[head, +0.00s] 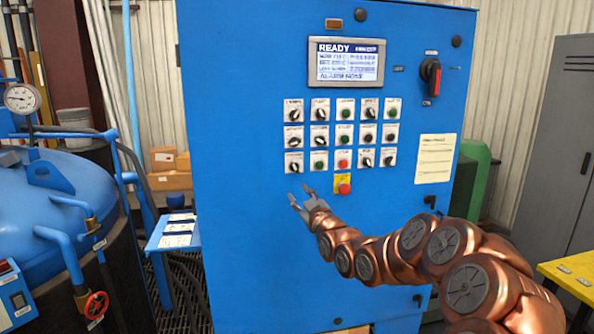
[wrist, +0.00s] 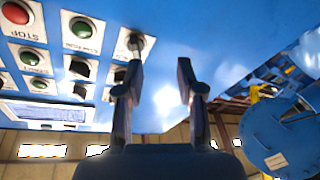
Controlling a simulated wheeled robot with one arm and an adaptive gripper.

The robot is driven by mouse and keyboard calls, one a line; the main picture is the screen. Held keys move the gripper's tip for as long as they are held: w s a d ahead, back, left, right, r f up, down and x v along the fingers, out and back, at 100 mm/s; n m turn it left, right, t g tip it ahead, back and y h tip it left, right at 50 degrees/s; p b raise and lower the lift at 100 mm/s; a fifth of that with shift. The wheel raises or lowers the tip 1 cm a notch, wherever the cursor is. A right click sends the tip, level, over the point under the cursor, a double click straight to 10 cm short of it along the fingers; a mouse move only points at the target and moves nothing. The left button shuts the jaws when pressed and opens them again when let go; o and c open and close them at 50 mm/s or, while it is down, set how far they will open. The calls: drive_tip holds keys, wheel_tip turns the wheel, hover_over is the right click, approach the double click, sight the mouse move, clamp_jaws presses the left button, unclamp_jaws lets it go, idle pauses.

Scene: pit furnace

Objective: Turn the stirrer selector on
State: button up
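The blue control cabinet (head: 235,240) faces me with a grid of selectors and buttons. Their labels are too small to read, so I cannot tell which selector is the stirrer's. The bottom-left black selector (head: 294,168) shows above my gripper (head: 299,193); in the wrist view this selector (wrist: 136,42) is just beyond the left finger's tip. My gripper is open and empty, its two fingers apart in the wrist view (wrist: 158,70). I see no clear contact with the panel.
A display (head: 346,62) reading READY sits above the controls. A blue vessel (head: 60,195) stands left. The panel's lower face is clear.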

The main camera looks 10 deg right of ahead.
sight(296, 170)
drive_tip(key=shift+w+d+r+t+p, duration=0.2)
drive_tip(key=shift+w+r+t+p, duration=0.3)
drive_tip(key=shift+w, duration=0.45)
drive_tip(key=shift+w+d+r+t+p, duration=0.25)
drive_tip(key=shift+w+r+p, duration=0.1)
drive_tip(key=shift+w+r, duration=0.45)
drive_tip(key=shift+w+d+r+t+p, duration=0.15)
drive_tip(key=shift+w+r+t+p, duration=0.3)
drive_tip(key=shift+w, duration=0.6)
drive_tip(key=shift+p+x, duration=0.6)
drive_tip(key=shift+x, duration=0.85)
drive_tip(key=shift+f, duration=0.1)
clamp_jaws()
